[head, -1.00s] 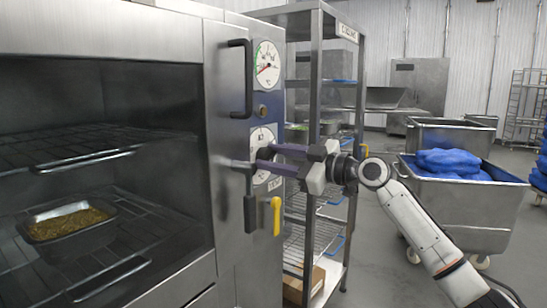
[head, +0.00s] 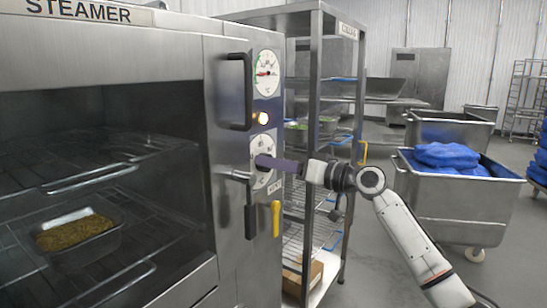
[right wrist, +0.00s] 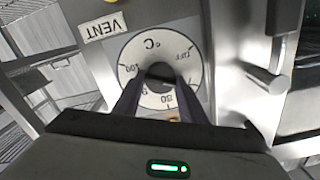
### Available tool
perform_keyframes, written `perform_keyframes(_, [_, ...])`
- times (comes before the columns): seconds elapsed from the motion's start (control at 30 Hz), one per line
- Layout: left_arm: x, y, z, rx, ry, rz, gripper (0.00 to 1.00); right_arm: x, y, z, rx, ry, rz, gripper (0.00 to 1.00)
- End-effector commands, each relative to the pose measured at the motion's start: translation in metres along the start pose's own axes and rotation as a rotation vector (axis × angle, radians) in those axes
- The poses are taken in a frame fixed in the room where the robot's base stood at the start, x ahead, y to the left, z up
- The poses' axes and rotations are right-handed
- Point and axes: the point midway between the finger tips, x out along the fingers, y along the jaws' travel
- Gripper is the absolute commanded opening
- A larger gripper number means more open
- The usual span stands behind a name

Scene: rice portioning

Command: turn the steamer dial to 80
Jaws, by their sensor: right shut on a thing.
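The steamer (head: 215,60) stands at the left with a tray of food on a rack inside. Its round white dial (head: 263,142) is on the right-hand front panel, below a lit orange lamp (head: 263,118). My right gripper (head: 268,162) is shut on the dial's dark knob (right wrist: 160,71). In the right wrist view the dial (right wrist: 190,62) appears upside down, with 100 at left, OFF at upper right and 80 near the bottom. The fingers cover part of the scale, and I cannot read the knob's pointer. My left gripper is not in view.
A temperature gauge (head: 267,72) sits above the lamp. A door handle (head: 238,92) and a yellow lever (head: 276,218) are close to the dial. A wire rack (head: 318,90) stands just behind. Metal carts (head: 455,205) with blue bags stand at right.

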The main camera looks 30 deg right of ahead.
Motion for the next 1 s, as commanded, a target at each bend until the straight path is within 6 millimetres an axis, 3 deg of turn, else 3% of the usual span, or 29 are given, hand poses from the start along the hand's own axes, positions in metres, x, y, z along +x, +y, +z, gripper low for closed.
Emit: perform_keyframes(1.0, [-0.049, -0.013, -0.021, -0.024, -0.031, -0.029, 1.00, 0.000, 0.002, -0.003, 0.926, 0.003, 0.000, 0.15])
